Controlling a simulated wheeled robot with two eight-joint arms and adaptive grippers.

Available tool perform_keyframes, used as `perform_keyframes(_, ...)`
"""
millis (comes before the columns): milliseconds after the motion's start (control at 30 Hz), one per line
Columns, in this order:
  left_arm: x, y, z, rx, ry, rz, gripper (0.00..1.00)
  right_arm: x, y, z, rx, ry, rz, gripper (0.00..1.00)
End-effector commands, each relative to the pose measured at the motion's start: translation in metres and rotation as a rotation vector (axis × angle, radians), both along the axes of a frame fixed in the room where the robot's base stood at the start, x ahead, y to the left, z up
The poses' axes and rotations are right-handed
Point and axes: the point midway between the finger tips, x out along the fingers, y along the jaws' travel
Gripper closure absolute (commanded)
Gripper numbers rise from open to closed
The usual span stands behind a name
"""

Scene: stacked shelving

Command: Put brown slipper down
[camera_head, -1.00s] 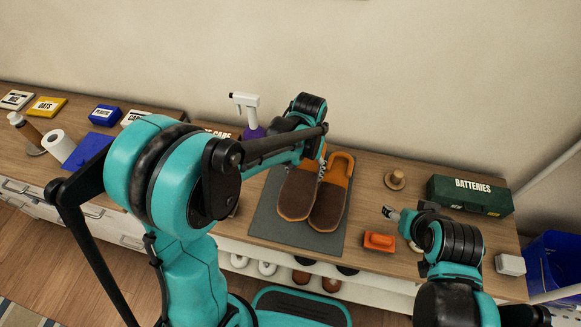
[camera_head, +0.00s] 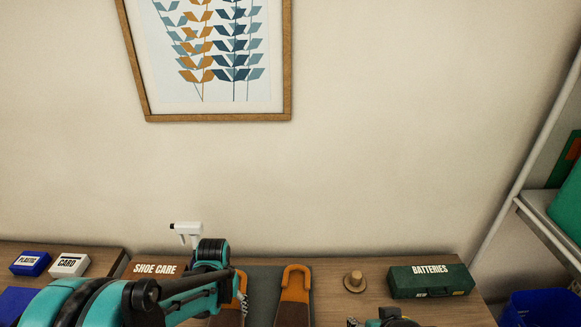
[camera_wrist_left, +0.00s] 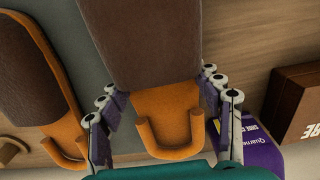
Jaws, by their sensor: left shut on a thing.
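My left gripper (camera_wrist_left: 164,98) is shut on a brown slipper (camera_wrist_left: 150,40), with its fingers on both sides of the orange heel end. In the head view that slipper (camera_head: 226,320) shows only in part at the bottom edge, below my left gripper (camera_head: 240,299). A second brown slipper (camera_head: 293,297) lies on the grey mat (camera_head: 263,284), to the right of the held one; it is at the left in the left wrist view (camera_wrist_left: 35,75). I cannot tell whether the held slipper touches the mat. Only a tip of my right gripper (camera_head: 352,322) shows at the bottom edge.
A brown shoe care box (camera_head: 154,269) and a white-headed spray bottle (camera_head: 187,231) stand left of the mat. A wooden knob-shaped piece (camera_head: 355,281) and a green batteries box (camera_head: 430,280) are to its right. A framed picture (camera_head: 217,117) hangs on the wall behind.

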Motion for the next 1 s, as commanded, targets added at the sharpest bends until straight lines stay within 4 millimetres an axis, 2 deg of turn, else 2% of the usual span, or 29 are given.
perform_keyframes(367,0.000,-0.001,0.001,0.000,0.000,0.000,0.69,0.000,0.000,0.001,0.000,0.000,0.000,0.37)
perform_keyframes(467,0.001,-0.010,0.006,0.000,0.000,-0.003,0.69,0.000,0.000,0.003,0.000,0.000,0.000,0.37)
perform_keyframes(567,0.003,-0.034,0.019,0.000,0.000,-0.008,0.69,0.000,0.000,0.010,0.000,0.000,0.000,0.37)
perform_keyframes(800,-0.004,-0.123,0.066,0.000,0.000,-0.011,0.69,0.000,0.000,0.030,0.000,0.000,0.000,0.37)
perform_keyframes(900,-0.011,-0.154,0.082,0.000,0.000,-0.008,0.69,0.000,0.000,0.036,0.000,0.000,0.000,0.37)
perform_keyframes(1000,-0.017,-0.176,0.092,0.000,0.000,-0.005,0.69,0.000,0.000,0.039,0.000,0.000,0.000,0.37)
